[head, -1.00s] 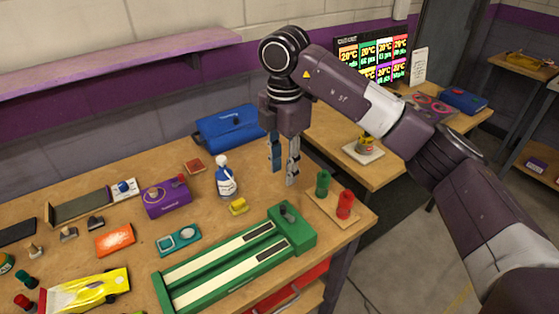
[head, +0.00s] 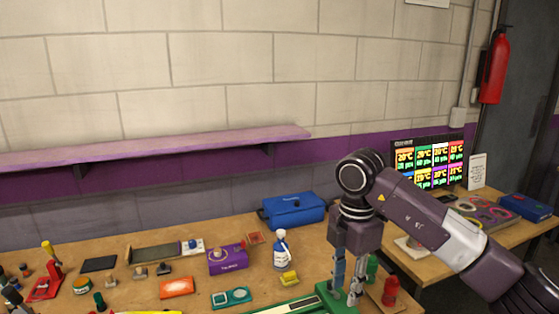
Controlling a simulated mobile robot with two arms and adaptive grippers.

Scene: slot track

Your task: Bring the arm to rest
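My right gripper (head: 345,291) hangs pointing down in the head view, in front of the green track's end block (head: 324,296). Its two fingers are apart with nothing between them. Whether the tips touch anything below is unclear. The green track (head: 274,311) is mostly cut off by the bottom edge. My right arm comes in from the lower right and bends down at the wrist. My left gripper is not in view.
A white-and-blue bottle (head: 281,254) and a yellow block (head: 289,279) stand left of the gripper. A red cylinder (head: 390,291) and a green cylinder (head: 372,267) stand to its right. A blue case (head: 294,211) lies behind. A shelf (head: 150,150) runs along the wall.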

